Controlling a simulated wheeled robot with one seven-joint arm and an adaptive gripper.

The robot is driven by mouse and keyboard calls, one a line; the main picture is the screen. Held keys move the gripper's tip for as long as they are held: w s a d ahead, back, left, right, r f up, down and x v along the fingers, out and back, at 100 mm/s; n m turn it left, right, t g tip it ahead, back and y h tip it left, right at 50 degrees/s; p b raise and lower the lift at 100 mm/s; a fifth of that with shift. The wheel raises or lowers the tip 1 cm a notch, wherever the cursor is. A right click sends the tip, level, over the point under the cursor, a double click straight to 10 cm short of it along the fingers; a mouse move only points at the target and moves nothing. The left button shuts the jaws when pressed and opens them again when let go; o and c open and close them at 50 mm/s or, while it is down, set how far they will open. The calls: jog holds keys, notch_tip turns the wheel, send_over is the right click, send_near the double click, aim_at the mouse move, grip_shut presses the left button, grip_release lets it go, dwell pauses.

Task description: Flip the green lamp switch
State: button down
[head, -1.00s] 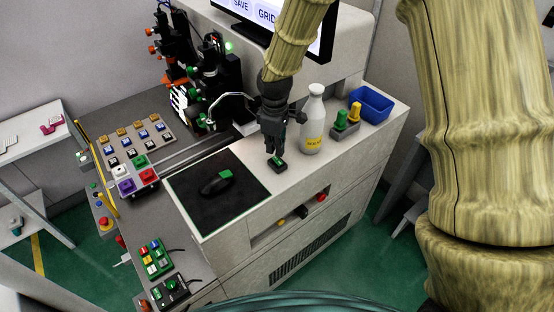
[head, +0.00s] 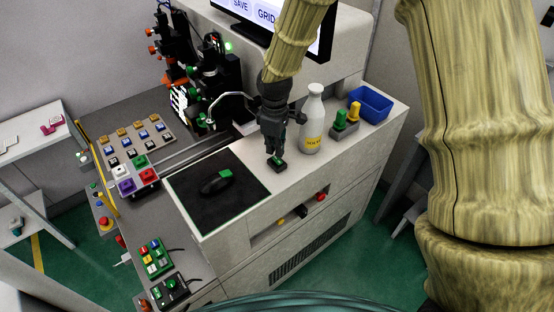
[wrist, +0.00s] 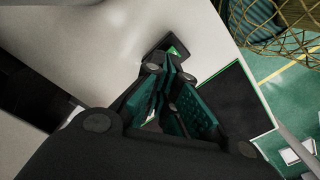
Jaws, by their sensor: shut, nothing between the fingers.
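The lamp switch is a small black box with a green rocker (head: 279,164) on the white cabinet top, right of the black mat. It also shows in the wrist view, where its black housing and a bit of green (wrist: 174,50) lie just beyond the fingertips. My gripper (head: 275,154) points down at the switch from above, shut and empty. In the wrist view the fingers (wrist: 170,72) come together beside the switch's green part. I cannot tell whether they touch it. The fingers hide part of the switch.
A white bottle (head: 313,120) stands close to the right of my gripper. Beyond it are a block with green and yellow knobs (head: 345,121) and a blue bin (head: 371,104). A black mat (head: 205,205) with a mouse (head: 215,182) lies left. A bent metal tube (head: 228,96) is behind.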

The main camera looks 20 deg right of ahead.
aim_at(275, 157)
jog(key=shift+f+b, duration=0.4)
jog(key=shift+f, duration=0.55)
dwell(0.8)
jog(key=shift+s, duration=0.1)
jog(key=shift+r+p, duration=2.75)
jog(key=shift+r, duration=0.75)
